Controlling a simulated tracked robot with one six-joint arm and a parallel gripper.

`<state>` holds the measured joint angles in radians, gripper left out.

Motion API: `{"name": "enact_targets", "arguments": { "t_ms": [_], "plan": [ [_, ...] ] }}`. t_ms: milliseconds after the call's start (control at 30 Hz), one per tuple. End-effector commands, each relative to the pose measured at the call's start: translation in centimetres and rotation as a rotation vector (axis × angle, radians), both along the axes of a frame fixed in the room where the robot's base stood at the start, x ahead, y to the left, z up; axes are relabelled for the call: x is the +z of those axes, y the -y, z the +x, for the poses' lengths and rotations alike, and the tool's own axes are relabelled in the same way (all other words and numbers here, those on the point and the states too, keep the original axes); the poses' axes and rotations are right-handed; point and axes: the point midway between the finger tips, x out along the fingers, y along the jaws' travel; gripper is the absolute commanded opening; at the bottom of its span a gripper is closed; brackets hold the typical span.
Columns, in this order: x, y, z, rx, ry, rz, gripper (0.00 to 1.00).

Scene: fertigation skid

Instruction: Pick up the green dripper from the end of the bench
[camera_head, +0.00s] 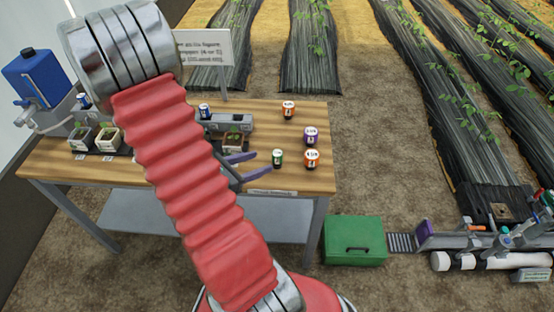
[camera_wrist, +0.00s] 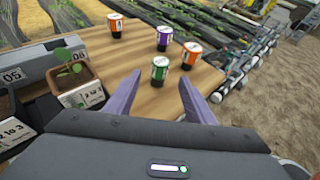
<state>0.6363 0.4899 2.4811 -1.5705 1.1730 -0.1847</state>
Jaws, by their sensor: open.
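The green dripper (camera_head: 277,158) is a small cylinder with a white and green label and a dark lower part. It stands upright near the right end of the wooden bench (camera_head: 265,180). In the wrist view the green dripper (camera_wrist: 160,69) shows just beyond and between the fingertips. My gripper (camera_head: 262,167) has two purple fingers that are spread open and empty, just left of the dripper in the head view. In the wrist view my gripper (camera_wrist: 160,82) points at it. I cannot tell whether a finger touches it.
Orange drippers (camera_head: 288,109) and (camera_head: 311,159) and a purple dripper (camera_head: 310,135) stand close by. A potted seedling (camera_head: 234,140) is left of the gripper. A blue tank (camera_head: 35,77) stands at the left. A green box (camera_head: 354,240) sits on the ground beside the bench.

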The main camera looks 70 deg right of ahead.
Motion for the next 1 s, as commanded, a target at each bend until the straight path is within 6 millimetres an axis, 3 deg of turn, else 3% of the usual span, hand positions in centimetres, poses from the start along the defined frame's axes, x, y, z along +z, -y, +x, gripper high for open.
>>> {"name": "enact_targets", "arguments": {
  "t_ms": [700,1000],
  "plan": [
    [-2.9,5.8,-3.8,-0.002,0.0,0.001,0.49],
    [-3.1,6.2,-4.0,0.0,0.001,0.001,0.49]
  ]
}}
